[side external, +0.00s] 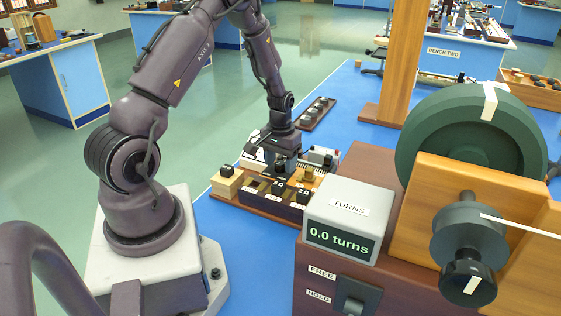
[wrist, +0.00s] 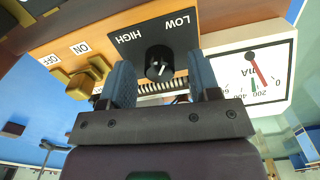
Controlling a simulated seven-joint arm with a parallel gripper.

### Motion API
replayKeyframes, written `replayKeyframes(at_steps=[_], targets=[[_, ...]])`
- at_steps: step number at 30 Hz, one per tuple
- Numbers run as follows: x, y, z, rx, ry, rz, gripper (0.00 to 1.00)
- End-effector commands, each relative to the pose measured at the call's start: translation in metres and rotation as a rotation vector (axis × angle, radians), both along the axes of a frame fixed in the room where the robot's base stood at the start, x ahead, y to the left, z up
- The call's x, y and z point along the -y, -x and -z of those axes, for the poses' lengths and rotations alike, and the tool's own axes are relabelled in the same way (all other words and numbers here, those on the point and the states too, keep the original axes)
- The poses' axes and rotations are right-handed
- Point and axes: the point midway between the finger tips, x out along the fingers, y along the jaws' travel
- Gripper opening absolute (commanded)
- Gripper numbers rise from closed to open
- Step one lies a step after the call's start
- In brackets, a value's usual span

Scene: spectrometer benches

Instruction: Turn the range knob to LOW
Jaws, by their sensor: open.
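The black range knob (wrist: 159,60) sits on a black plate (wrist: 133,50) in the wrist view, with HIGH printed to its left and LOW to its upper right. A short white mark shows on the knob's face, but I cannot tell which label it lines up with. My gripper (wrist: 161,66) is open, with one blue-grey finger on each side of the knob and no clear contact. In the side view my gripper (side external: 281,158) is low over the small instrument bench (side external: 240,198); the knob cannot be made out there.
Brass switches (wrist: 97,68) beside ON and OFF labels stand left of the knob. A white meter (wrist: 272,95) with a red needle is at the right. In the side view, a turns counter (side external: 347,222) reading 0.0 and a green wheel (side external: 440,150) stand at the right.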

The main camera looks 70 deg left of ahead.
Motion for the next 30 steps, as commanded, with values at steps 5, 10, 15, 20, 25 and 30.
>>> replayKeyframes(at_steps=[5,10,15,20,25,30], targets=[[-0.001,-0.001,-0.025,0.005,-0.004,0.000,0.57],[0.000,-0.001,-0.064,0.005,-0.004,0.001,0.57],[0.000,-0.001,-0.099,0.005,-0.004,0.001,0.57],[0.000,0.000,-0.119,0.002,-0.002,0.000,0.57],[0.000,0.000,-0.127,0.000,0.000,0.000,0.57],[0.000,0.000,-0.128,0.000,0.000,0.000,0.57]])
